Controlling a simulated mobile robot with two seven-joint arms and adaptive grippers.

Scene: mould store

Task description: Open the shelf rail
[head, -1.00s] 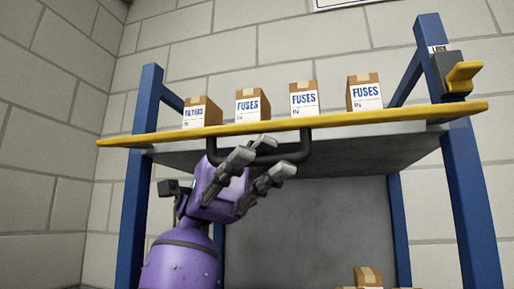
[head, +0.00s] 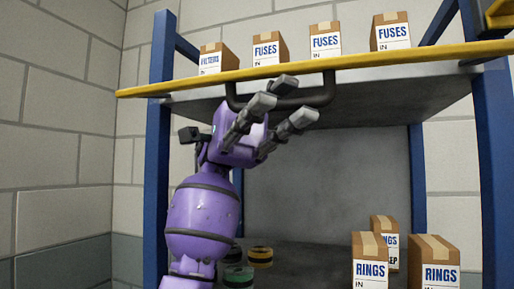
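The yellow shelf rail (head: 380,57) runs across the front of the upper shelf, and boxes stand behind it. A dark bar handle (head: 326,95) hangs below the rail. My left gripper (head: 294,100) is at the handle, its grey fingers spread apart, above and below the bar. The fingers look open; whether they touch the bar I cannot tell. A yellow lever (head: 500,13) at the right post is cut off by the picture's top right corner. My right gripper is not in view.
Several cartons, such as a FUSES box (head: 325,40), stand on the upper shelf. RINGS boxes (head: 437,263) and dark rolls (head: 260,257) are on the lower level. Blue posts (head: 157,190) frame the shelf; a block wall (head: 70,130) is at left.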

